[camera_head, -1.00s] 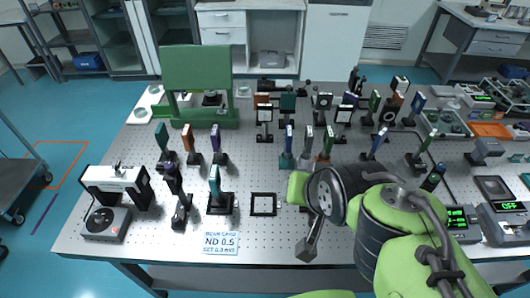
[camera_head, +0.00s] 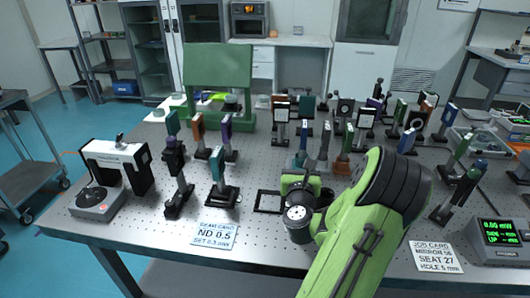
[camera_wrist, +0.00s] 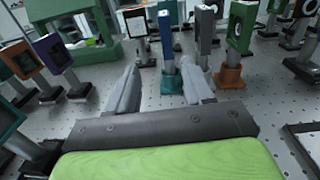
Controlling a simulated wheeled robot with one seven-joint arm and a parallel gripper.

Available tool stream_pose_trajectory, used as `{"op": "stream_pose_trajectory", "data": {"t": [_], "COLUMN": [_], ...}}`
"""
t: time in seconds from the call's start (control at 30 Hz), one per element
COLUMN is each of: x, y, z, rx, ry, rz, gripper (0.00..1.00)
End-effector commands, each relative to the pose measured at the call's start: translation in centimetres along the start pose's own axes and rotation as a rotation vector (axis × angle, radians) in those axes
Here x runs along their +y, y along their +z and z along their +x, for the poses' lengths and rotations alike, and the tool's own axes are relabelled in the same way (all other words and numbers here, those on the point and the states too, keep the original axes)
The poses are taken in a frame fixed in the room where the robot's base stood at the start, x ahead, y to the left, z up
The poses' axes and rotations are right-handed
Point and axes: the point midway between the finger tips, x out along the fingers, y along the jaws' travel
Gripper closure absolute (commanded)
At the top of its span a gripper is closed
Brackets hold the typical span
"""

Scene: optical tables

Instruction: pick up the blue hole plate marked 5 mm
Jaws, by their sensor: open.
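A narrow blue plate (camera_wrist: 165,32) stands upright on a post in a teal base, ahead of my gripper (camera_wrist: 160,67) in the wrist view. The fingers are spread and empty, pointing toward its post, with the plate apart from them. In the head view this blue plate (camera_head: 304,132) stands mid-table beyond my wrist, seen nearly edge-on. Another blue plate (camera_head: 407,140) stands further right. I cannot read a 5 mm mark on either one. My fingertips are hidden behind my arm in the head view.
A grey plate (camera_wrist: 205,30) and a green plate in an orange base (camera_wrist: 229,76) stand close to the right. Orange (camera_head: 198,130) and purple (camera_head: 226,131) plates stand left. A flat black frame (camera_head: 269,202) lies near the front. A job card (camera_head: 437,257) reads SEAT 27, HOLE 5 mm.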

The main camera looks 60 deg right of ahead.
Motion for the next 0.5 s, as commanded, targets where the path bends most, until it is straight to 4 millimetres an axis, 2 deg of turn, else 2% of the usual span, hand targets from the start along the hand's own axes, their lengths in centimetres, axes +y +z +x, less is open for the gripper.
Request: {"op": "stream_pose_trajectory", "data": {"t": [0.03,0.1,0.5], "x": [-0.9,-1.3,-1.3], "y": [-0.4,-0.1,0.6], "z": [0.1,0.6,7.7], "rx": [0.001,0.000,-0.001], "ry": [-0.027,-0.038,-0.034], "rz": [0.030,0.046,0.039], "gripper": [0.49,0.49,0.49]}}
